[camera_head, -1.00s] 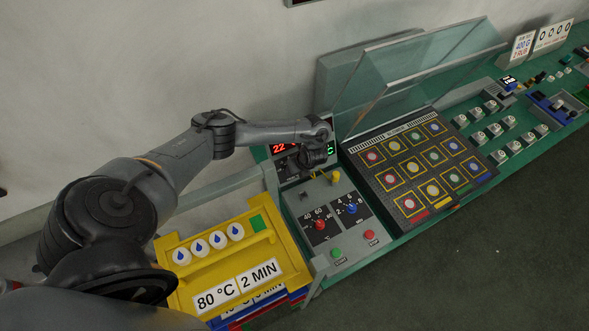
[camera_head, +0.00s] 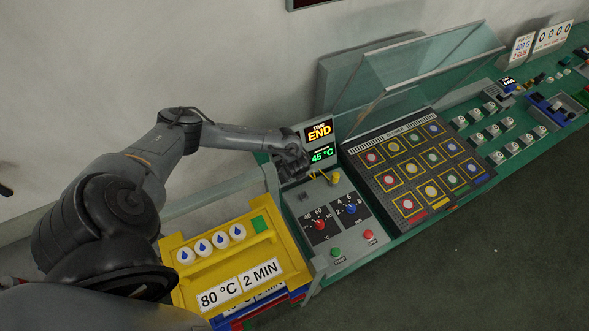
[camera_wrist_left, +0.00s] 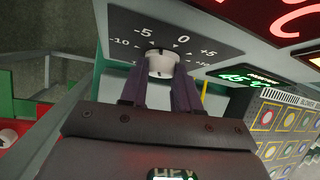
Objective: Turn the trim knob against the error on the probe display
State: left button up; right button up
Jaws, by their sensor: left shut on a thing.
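My left gripper (camera_head: 293,168) is at the left of the upright display panel in the head view. In the left wrist view its two dark fingers (camera_wrist_left: 160,80) are shut on the white trim knob (camera_wrist_left: 161,62), one on each side. The knob stands on a dark scale plate (camera_wrist_left: 205,45) marked from -10 through 0 to +10. Its exact setting is too small to tell. The probe display (camera_head: 321,155) reads 45 °C in green; it also shows in the left wrist view (camera_wrist_left: 248,76). The gripper hides the knob in the head view. My right gripper is not in view.
Above the probe display, another display (camera_head: 319,132) reads TIME END. Red and blue knobs (camera_head: 320,225) and green and red buttons sit in front on the console. A yellow rack (camera_head: 292,270) stands at the left. A raised clear lid (camera_head: 425,65) stands over the dark sample board.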

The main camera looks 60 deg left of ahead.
pick_arm(q)
jog(key=shift+s+f+n+t+b, duration=0.1)
jog(key=shift+s+n+t+b, duration=0.05)
jog(key=shift+n+t+b, duration=0.8)
jog(key=shift+t, duration=0.25)
jog(key=o, duration=1.1)
jog(key=shift+c, duration=0.2)
jog(key=shift+m+p, duration=0.25)
jog(key=shift+p, duration=0.15)
